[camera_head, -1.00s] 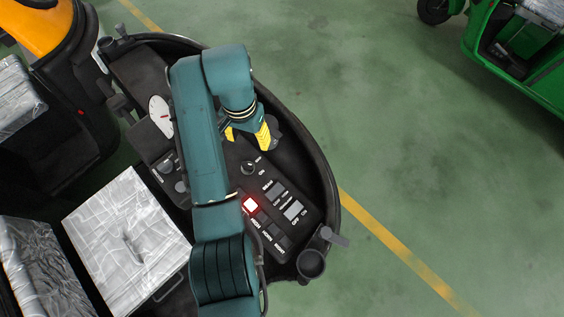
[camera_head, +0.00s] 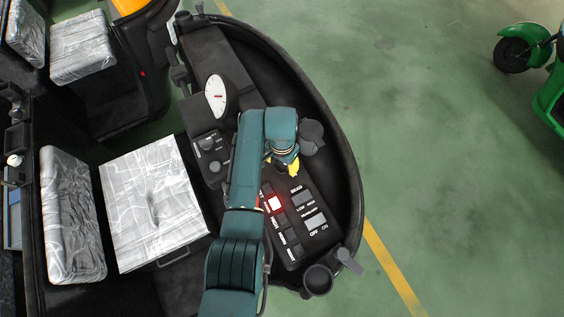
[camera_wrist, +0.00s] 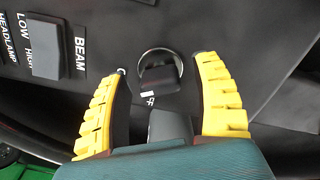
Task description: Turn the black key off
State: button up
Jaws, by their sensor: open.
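The black key (camera_wrist: 160,75) is a dark knob in a silver ring on the dark dashboard, with a white mark and a partly covered label beside it. In the wrist view it lies between the two yellow fingers of my gripper (camera_wrist: 163,66), which are open, one on each side. I see gaps between the fingers and the key. In the head view my gripper (camera_head: 290,166) points down at the panel, and the key is hidden by my gripper and arm.
A red-lit button (camera_head: 274,203) and several switches sit on the panel close by. The beam switch (camera_wrist: 47,45) is left of the key. A round gauge (camera_head: 216,96) stands on the dash. A silver-wrapped seat (camera_head: 150,205) is at the left. The curved dash rim (camera_head: 350,180) borders the panel.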

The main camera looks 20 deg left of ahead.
jog(key=shift+f, duration=0.1)
grip_shut()
dwell(0.3)
jog(key=shift+f+n, duration=0.1)
jog(key=shift+n, duration=0.4)
jog(key=c, duration=1.2)
grip_release()
jog(key=n+p, duration=0.1)
jog(key=n, duration=0.4)
jog(key=shift+n, duration=0.3)
jog(key=c, duration=1.2)
grip_release()
jog(key=n, duration=0.5)
jog(key=shift+f+p, duration=0.1)
jog(key=shift+p, duration=0.25)
jog(key=c, duration=1.2)
grip_release()
jog(key=shift+n, duration=0.4)
jog(key=c, duration=1.2)
grip_release()
grip_release()
notch_tip(320, 180, up, 12)
